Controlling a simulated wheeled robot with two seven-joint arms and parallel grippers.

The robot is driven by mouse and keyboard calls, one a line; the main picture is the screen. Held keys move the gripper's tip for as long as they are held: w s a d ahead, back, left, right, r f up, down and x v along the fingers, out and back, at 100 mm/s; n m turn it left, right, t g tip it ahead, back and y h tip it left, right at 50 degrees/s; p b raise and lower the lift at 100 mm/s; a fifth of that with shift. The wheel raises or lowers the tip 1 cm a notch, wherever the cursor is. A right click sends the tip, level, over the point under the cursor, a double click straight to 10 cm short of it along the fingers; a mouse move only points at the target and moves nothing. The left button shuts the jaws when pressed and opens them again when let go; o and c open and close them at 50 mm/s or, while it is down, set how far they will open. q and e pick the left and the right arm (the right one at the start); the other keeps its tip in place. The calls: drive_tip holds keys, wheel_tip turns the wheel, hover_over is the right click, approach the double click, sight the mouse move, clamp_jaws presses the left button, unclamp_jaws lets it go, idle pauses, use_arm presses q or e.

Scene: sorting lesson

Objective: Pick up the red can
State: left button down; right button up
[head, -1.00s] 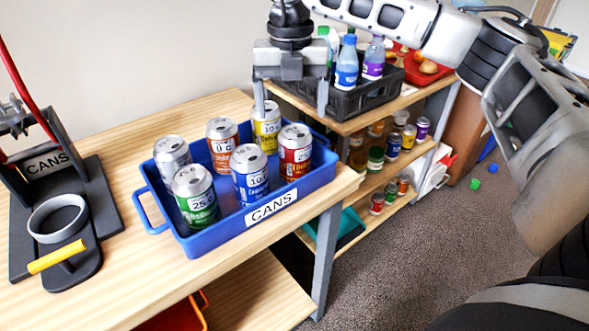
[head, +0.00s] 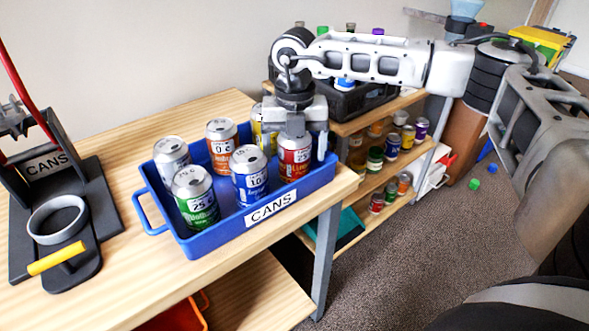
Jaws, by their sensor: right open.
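The red can (head: 294,161) stands upright in the right end of the blue tray (head: 211,245) labelled CANS. My right gripper (head: 294,146) is directly above and around the top of the red can, pointing down. One finger shows at the can's right side and the other at its left, in front of the yellow can. The jaws are open; whether a finger touches the can I cannot tell. My left gripper is not in view.
A blue can (head: 250,180) stands close left of the red can. Orange (head: 222,148), green (head: 195,200) and silver (head: 172,160) cans fill the tray's left part. A black can crusher (head: 85,205) stands at left. A shelf with jars (head: 375,160) is at right.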

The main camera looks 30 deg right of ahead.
drive_tip(key=c, duration=1.3)
drive_tip(key=shift+o, duration=0.2)
drive_tip(key=shift+r, duration=0.15)
